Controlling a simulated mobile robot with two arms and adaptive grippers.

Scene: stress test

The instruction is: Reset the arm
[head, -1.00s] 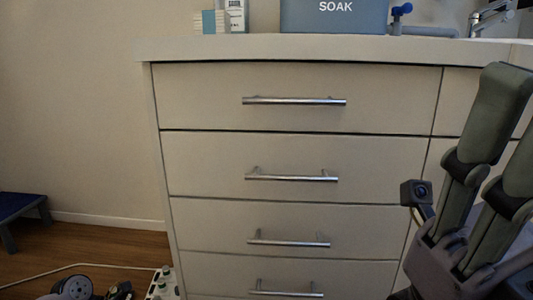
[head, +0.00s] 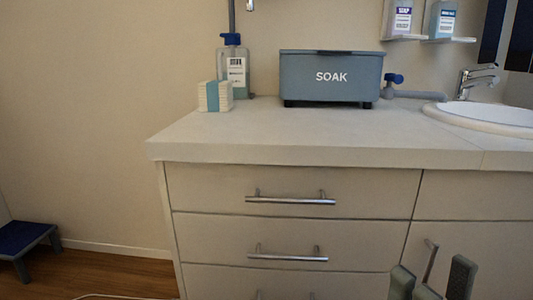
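My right gripper (head: 432,281) shows only by its dark grey-green fingertips at the bottom right edge of the head view. The fingertips stand apart with nothing seen between them, so it looks open and empty. It is in front of the cabinet's right door, near a slanted metal handle (head: 430,261). The rest of my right arm is below the picture. My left gripper is not in view.
A drawer cabinet (head: 290,190) with a pale counter (head: 300,135) stands ahead. On it are a blue SOAK box (head: 331,77), a bottle (head: 235,68), a banded stack (head: 215,96) and a sink (head: 485,116). A blue step stool (head: 25,240) stands left.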

